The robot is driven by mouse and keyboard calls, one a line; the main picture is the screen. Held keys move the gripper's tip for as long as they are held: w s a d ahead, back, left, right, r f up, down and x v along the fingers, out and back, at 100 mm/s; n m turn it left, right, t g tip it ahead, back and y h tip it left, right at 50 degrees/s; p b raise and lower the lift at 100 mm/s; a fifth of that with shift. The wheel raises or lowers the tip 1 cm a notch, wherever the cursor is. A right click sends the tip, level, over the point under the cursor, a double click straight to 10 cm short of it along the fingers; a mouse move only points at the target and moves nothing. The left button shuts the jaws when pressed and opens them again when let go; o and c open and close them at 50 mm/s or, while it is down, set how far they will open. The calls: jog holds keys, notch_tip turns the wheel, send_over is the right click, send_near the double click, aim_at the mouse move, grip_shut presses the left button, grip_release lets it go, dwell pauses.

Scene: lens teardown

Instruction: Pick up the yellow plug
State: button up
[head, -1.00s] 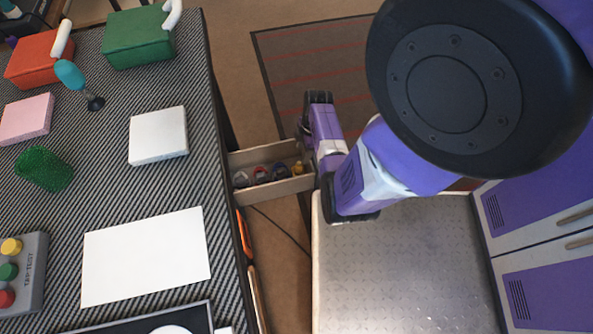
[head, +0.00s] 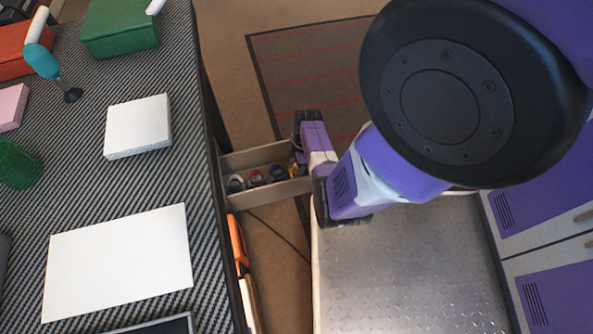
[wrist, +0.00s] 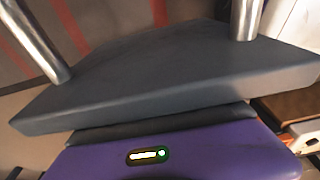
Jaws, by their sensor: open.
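The yellow plug (head: 293,171) shows as a small yellowish patch at the right end of an open drawer (head: 266,192) in the head view. It is partly covered by my gripper (head: 298,152), which is at the drawer's right end. My gripper is open, but its fingertips are hard to make out there. In the wrist view two silver rods, a dark grey slab and a purple housing fill most of the picture; neither the plug nor the fingertips can be made out.
Other small items, one of them red (head: 277,173), lie in the drawer left of the plug. The dark table (head: 185,180) borders it on the left, with an orange tool (head: 237,242) at its side. A metal-topped surface (head: 405,265) lies right, beside purple cabinets (head: 540,220).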

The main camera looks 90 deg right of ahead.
grip_shut()
jog(key=shift+r, duration=0.1)
